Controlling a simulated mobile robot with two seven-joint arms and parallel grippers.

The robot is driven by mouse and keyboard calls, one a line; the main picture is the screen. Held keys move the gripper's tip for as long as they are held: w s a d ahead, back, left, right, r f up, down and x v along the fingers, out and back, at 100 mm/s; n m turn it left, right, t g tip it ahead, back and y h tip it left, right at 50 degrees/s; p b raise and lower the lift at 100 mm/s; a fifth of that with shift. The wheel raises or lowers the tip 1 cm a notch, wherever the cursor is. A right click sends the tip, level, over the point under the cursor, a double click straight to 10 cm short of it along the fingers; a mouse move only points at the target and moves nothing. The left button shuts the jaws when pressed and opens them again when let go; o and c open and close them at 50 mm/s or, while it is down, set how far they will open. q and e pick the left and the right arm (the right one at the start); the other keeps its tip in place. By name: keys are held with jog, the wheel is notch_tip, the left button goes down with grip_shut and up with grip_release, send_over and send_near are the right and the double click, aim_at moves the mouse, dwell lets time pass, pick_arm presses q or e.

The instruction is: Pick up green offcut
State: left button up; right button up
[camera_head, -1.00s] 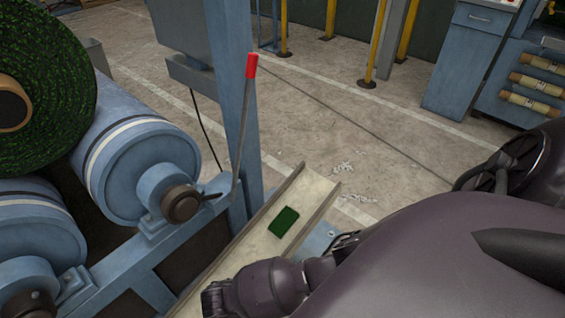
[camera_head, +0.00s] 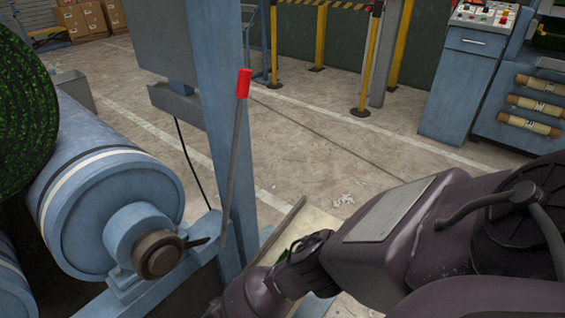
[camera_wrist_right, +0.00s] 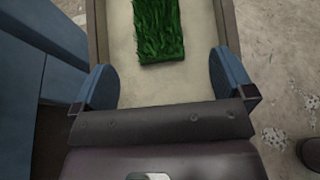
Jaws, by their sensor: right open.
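The green offcut (camera_wrist_right: 158,30) is a small rectangle of green turf lying flat on a pale tray (camera_wrist_right: 120,68) with raised side edges. In the right wrist view it is at the top middle, ahead of my right gripper (camera_wrist_right: 158,78). The gripper's two blue fingers are spread wide, with bare tray between them, and the offcut is just beyond the fingertips. In the head view my right arm covers most of the tray (camera_head: 318,220), and only a sliver of green shows beside it. My left gripper is not in view.
Blue rollers (camera_head: 105,170) with a green turf roll (camera_head: 22,110) stand at the left. A blue post (camera_head: 222,110) and a red-handled lever (camera_head: 243,84) rise beside the tray. A control cabinet (camera_head: 465,80) stands at the back right. The floor behind is open.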

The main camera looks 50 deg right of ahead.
jog(key=x, duration=0.2)
jog(key=b+x, duration=0.1)
jog(key=x, duration=0.1)
jog(key=b+x, duration=0.1)
jog(key=x, duration=0.2)
jog(key=shift+w+f, duration=0.15)
jog(key=shift+f, duration=0.2)
jog(key=shift+w+d, duration=0.15)
jog(key=shift+d, duration=0.3)
jog(key=shift+c, duration=0.3)
jog(key=c, duration=0.9)
